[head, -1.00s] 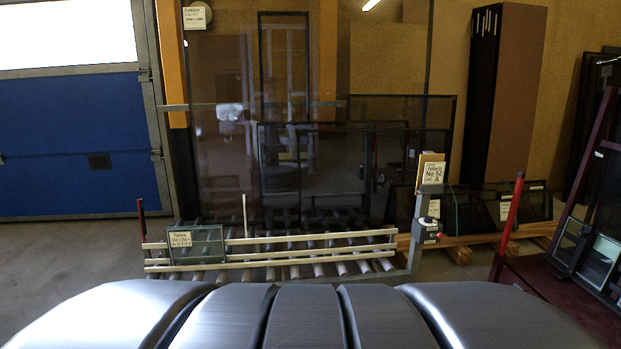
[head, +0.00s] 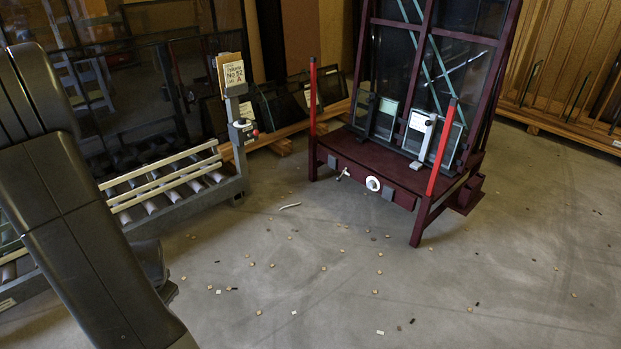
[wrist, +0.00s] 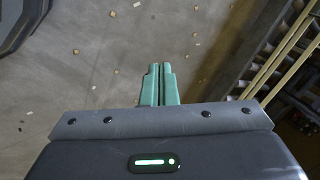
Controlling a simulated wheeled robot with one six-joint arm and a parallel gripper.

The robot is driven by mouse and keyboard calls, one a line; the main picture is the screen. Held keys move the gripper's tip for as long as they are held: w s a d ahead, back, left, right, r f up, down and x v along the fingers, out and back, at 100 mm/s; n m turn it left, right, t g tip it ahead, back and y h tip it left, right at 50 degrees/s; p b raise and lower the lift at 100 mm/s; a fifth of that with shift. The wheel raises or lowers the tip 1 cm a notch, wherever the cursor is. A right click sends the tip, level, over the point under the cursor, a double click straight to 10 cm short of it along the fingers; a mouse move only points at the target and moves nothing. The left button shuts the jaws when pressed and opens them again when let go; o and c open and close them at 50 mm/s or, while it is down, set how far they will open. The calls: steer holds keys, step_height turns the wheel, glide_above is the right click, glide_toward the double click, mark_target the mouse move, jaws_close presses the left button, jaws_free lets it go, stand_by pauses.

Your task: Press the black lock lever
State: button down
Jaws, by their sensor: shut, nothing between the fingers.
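The dark red tilting glass frame (head: 365,165) stands at the upper right in the head view. Its front base beam bears a small silver lever (head: 343,174) and a white round knob (head: 373,184). I cannot make out a black lock lever for certain; dark parts on the beam are too small to tell. My gripper (wrist: 160,68) shows in the wrist view with its green fingers together and nothing between them. It is over bare floor, apart from the frame. In the head view my arm fills the left side, and the fingers are not visible there.
A roller conveyor (head: 165,180) with pale rails stands at the left, and a sign post (head: 237,115) is at its end. Two red posts (head: 313,110) rise from the frame's front. The floor (head: 320,260) between is open, with small scattered bits.

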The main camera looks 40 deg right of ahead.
steer(key=w+a+f+m+t+h, duration=0.1)
steer(key=w+a+f+m+t, duration=0.1)
steer(key=w+f+m, duration=0.55)
steer(key=s+d+f+m+t+h+b, duration=0.1)
steer(key=d+f+m+h, duration=0.1)
steer(key=f, duration=0.9)
steer(key=s+d+f+m+t+h+b, duration=0.1)
steer(key=f+m+h, duration=0.3)
steer(key=f, duration=0.7)
steer(key=shift+s+d+m+t+h+b, duration=0.3)
steer(key=shift+d+m+t+h+b, duration=0.25)
steer(key=shift+m, duration=0.7)
steer(key=shift+a+f, duration=0.1)
steer(key=shift+a, duration=0.05)
